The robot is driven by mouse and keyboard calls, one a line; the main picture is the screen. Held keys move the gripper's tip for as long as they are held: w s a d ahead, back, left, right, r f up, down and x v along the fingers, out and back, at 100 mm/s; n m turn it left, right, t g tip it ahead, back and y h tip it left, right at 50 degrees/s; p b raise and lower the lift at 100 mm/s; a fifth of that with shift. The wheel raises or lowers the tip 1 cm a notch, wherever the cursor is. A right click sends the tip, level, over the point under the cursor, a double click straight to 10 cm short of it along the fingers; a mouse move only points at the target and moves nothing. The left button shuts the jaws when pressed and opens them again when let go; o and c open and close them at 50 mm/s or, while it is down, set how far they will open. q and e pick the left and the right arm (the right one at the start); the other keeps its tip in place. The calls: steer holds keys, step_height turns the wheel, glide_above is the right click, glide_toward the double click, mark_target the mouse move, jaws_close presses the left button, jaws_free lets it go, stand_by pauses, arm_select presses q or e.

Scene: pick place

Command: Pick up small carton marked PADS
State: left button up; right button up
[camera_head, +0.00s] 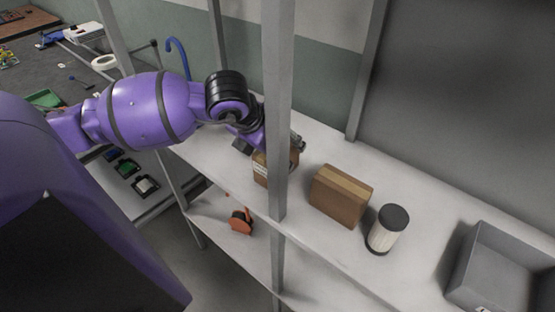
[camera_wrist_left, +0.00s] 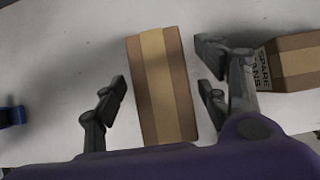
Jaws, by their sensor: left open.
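My left gripper (camera_head: 272,147) is open over the shelf, partly hidden by a grey upright post in the head view. A brown carton with a lighter tape band (camera_head: 262,172) stands under it, partly behind the post. In the left wrist view, a taped carton (camera_wrist_left: 162,88) lies between the open fingers of the gripper (camera_wrist_left: 163,95), with gaps on both sides. No PADS mark is readable on it. A second brown carton (camera_head: 340,195) stands to the right on the shelf. In the left wrist view, a carton at the right (camera_wrist_left: 296,62) shows partly readable lettering beginning SPARE. My right gripper is out of view.
The grey post (camera_head: 278,100) stands close to the gripper. A black-capped white cylinder (camera_head: 387,230) and a grey bin (camera_head: 500,265) stand further right on the white shelf (camera_head: 420,205). An orange item (camera_head: 241,221) sits on the lower shelf.

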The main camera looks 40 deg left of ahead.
arm_select(q)
steer(key=x, duration=0.4)
steer(key=shift+f, duration=0.25)
steer(key=shift+c, duration=0.2)
steer(key=c, duration=1.4)
